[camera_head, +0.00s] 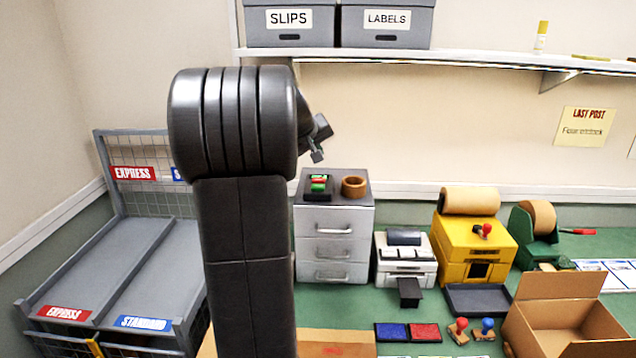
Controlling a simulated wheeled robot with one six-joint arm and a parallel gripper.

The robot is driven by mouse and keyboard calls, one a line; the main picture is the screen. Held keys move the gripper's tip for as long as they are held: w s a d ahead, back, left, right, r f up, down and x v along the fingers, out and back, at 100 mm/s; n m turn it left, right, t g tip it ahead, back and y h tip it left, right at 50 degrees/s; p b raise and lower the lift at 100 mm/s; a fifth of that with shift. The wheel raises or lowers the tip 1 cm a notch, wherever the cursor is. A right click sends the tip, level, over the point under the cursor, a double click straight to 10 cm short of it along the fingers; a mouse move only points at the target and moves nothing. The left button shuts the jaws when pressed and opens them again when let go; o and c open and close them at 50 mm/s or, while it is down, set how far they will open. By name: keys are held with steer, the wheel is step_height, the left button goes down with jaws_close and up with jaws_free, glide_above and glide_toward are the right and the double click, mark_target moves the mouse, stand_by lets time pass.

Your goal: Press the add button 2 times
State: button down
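A small dark device (318,186) with green and red parts sits on top of the grey drawer cabinet. No marking that says add can be read on it. A white machine (404,261) with light keys on its front stands to the right of the cabinet, and its key labels are too small to read. My gripper (317,141) shows only in part beyond my large dark arm, above the cabinet and apart from the device. My arm hides most of it, and its opening is unclear.
A drawer cabinet (334,250) also bears a brown round object (354,186). A yellow machine (474,245) with a red knob, a green dispenser (536,240), an open carton (566,318) and ink pads (408,332) fill the bench. A shelf (480,59) runs above.

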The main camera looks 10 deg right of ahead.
mark_target(317, 188)
step_height(317, 188, up, 2)
steer(key=shift+p, duration=0.4)
steer(key=shift+f, duration=0.2)
step_height(317, 188, down, 8)
steer(key=b, duration=0.7)
steer(key=shift+f, duration=0.25)
stand_by(1.4)
steer(key=shift+f+b, duration=0.4)
steer(key=shift+b, duration=0.05)
steer(key=shift+f+b, duration=0.45)
stand_by(0.5)
steer(key=shift+r, duration=0.1)
steer(key=shift+r+p, duration=0.7)
steer(key=shift+r, duration=0.05)
